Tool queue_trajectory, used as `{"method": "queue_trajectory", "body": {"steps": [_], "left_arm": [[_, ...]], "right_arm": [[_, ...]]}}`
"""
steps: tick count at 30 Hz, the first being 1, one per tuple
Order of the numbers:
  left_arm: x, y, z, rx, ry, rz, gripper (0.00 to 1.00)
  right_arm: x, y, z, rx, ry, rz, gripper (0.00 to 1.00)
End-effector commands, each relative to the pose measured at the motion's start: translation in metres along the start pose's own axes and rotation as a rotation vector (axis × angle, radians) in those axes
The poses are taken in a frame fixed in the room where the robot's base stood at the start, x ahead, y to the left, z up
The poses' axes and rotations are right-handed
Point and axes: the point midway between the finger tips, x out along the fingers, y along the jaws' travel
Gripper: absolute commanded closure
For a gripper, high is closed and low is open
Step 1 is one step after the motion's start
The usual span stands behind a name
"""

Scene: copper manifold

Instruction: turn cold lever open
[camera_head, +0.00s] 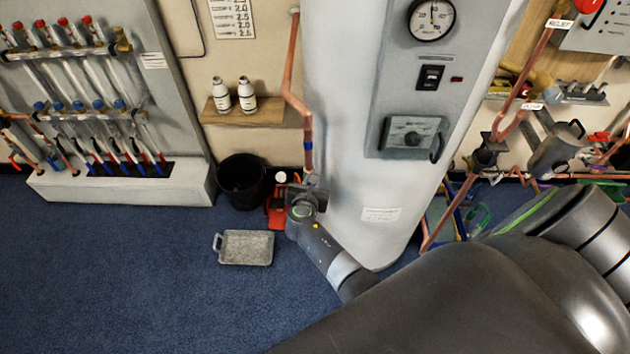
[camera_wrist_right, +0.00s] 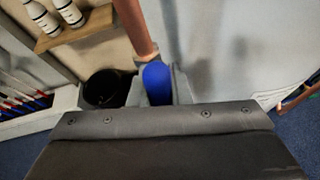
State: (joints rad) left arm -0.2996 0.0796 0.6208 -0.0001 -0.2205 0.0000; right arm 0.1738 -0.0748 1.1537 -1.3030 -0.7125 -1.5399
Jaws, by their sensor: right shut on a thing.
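The blue lever (camera_wrist_right: 157,83) shows in the right wrist view, just below the lower end of a copper pipe (camera_wrist_right: 134,28). My right gripper (camera_wrist_right: 159,92) is shut on it, with one grey finger on each side. In the head view my right gripper (camera_head: 311,180) is at the foot of the copper pipe (camera_head: 291,80), beside the white cylinder, and hides the lever's grip there. A blue band (camera_head: 308,143) shows on the pipe just above. The lever's exact angle cannot be told. My left gripper is not in view.
The large white cylinder (camera_head: 340,120) with a gauge (camera_head: 431,18) stands close on the right. A black bucket (camera_head: 241,182), a red object (camera_head: 277,212) and a grey tray (camera_head: 245,247) are on the blue floor. A shelf (camera_head: 242,112) holds two bottles. Floor at left is clear.

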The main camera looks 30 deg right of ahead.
Motion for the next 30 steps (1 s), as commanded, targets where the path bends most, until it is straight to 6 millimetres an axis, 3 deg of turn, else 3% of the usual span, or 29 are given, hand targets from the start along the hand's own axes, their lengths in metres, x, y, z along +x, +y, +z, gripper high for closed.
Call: {"method": "queue_trajectory", "body": {"steps": [10,24,25,30], "left_arm": [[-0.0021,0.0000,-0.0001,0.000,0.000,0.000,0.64],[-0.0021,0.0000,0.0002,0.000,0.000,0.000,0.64],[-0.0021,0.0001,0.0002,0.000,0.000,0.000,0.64],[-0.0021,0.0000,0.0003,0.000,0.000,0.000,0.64]], "right_arm": [[-0.0009,0.0061,-0.0009,-0.103,-0.017,-0.042,1.00],[-0.0009,0.0066,-0.0011,-0.117,-0.020,-0.047,1.00],[-0.0009,0.0066,-0.0011,-0.117,-0.020,-0.047,0.82],[-0.0009,0.0066,-0.0010,-0.115,-0.019,-0.047,0.61]]}}
